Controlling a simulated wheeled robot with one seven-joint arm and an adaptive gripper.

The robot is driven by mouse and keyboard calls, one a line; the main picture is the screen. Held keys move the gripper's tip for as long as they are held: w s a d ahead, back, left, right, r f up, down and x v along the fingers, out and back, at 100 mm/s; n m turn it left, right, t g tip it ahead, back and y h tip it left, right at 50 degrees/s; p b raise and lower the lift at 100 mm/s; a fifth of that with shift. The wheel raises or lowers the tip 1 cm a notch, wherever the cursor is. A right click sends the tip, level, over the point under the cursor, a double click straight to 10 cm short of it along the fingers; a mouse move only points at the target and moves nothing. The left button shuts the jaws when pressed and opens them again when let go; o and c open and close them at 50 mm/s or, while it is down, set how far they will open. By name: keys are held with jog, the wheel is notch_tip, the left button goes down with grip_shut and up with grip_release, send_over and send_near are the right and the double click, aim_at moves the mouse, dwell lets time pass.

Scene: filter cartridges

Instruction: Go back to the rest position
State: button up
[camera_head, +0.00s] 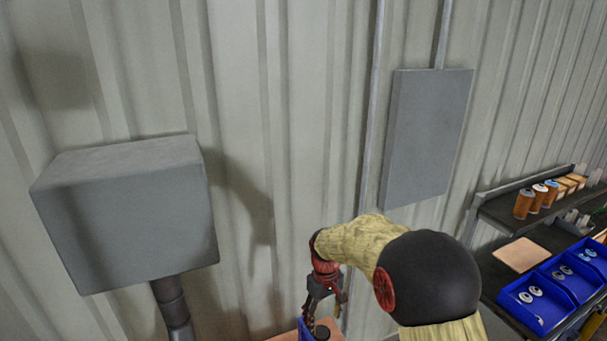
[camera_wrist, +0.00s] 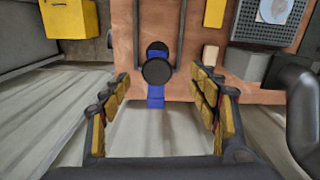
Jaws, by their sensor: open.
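My gripper (camera_head: 325,287) hangs at the lower middle of the head view, at the end of my bent arm. In the wrist view my gripper (camera_wrist: 162,100) is open, its two padded fingers wide apart with nothing between them. Beyond the fingertips a blue holder with a round black top (camera_wrist: 157,72) stands at the edge of a brown work surface (camera_wrist: 115,45). In the head view a blue part with a dark round top (camera_head: 321,331) shows just below my gripper. I cannot tell whether they touch.
A grey box on a post (camera_head: 125,215) stands at the left. A grey panel (camera_head: 428,135) is on the wall. The wrist view shows a yellow box (camera_wrist: 70,18) and a dark grid tray (camera_wrist: 268,32).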

jog(key=s+d+m+b, duration=0.1)
jog(key=s+d+b, duration=0.1)
jog(key=s+b, duration=0.3)
jog(key=s+d+r+m+t+b, duration=0.1)
jog(key=s+d+b, duration=0.2)
jog(key=s, duration=0.4)
jog(key=s+d+m+b, duration=0.2)
jog(key=s+b, duration=0.1)
jog(key=s, duration=0.4)
jog(key=s+d+f+t+b, duration=0.2)
jog(key=s+b, duration=0.4)
jog(key=b, duration=0.3)
jog(key=s+d+f+m+t+b, duration=0.1)
jog(key=s+d+f+t+b, duration=0.2)
jog(key=s+b, duration=0.3)
jog(key=f+b, duration=0.1)
jog(key=b, duration=0.2)
jog(key=shift+d+f+m, duration=0.2)
jog(key=shift+f+m, duration=0.1)
jog(key=shift+f, duration=0.05)
jog(key=shift+c, duration=0.2)
